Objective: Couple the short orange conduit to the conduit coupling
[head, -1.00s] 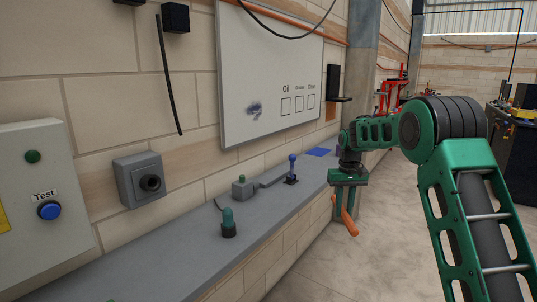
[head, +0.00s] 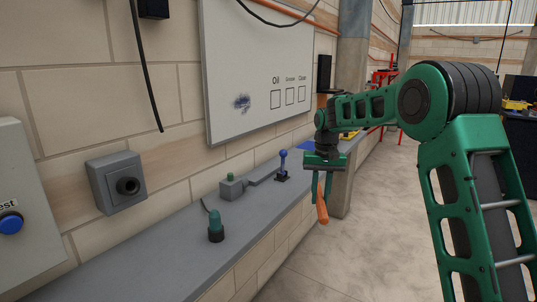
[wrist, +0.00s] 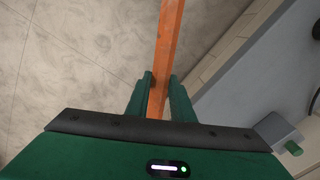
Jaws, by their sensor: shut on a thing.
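The short orange conduit (head: 322,207) hangs down from my gripper (head: 322,192), clear of the counter, over the floor side. In the wrist view the conduit (wrist: 168,45) runs up between the two green fingers of my gripper (wrist: 160,80), which are shut on it; its far end is out of that frame. A grey wall box with a round black socket (head: 117,184) sits at the left and looks like the conduit coupling. My gripper is well to the right of it and farther down the wall, not touching it.
A grey counter (head: 130,262) runs along the wall below the box. On it stand a teal-topped knob (head: 216,226), a small grey box (head: 232,187) and a blue-topped lever (head: 283,163). The floor (head: 370,240) beside the counter is open.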

